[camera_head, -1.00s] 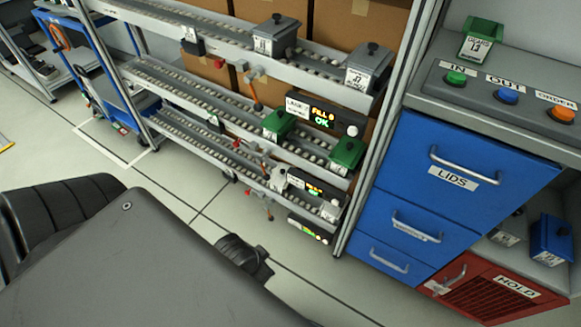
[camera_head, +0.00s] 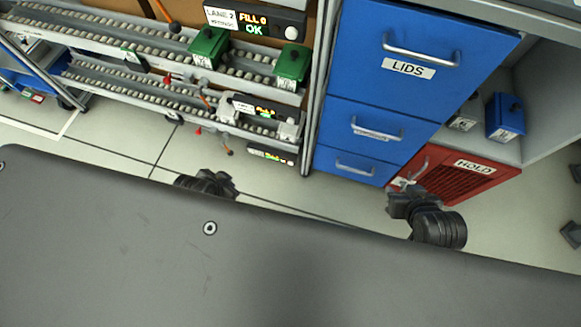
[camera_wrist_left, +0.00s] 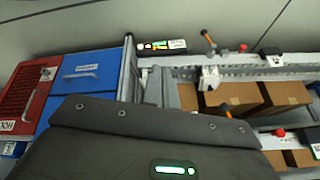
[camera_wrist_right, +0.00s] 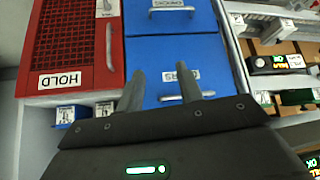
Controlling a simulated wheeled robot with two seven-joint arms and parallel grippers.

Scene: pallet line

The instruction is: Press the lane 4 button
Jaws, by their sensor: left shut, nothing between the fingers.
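The lane rack on the left carries display boxes at its right end. The lowest display box (camera_head: 272,154) is small and its lane label is too small to read, so I cannot confirm it is lane 4. A display box also shows in the left wrist view (camera_wrist_left: 162,45).
The LANE 2 box (camera_head: 255,18) has a white round button (camera_head: 291,33). Another display box (camera_head: 264,106) sits below it. Green bins (camera_head: 208,47) stand on the rollers. The blue LIDS drawer (camera_head: 405,68) and a rack post are right of the lanes. Floor between is clear.

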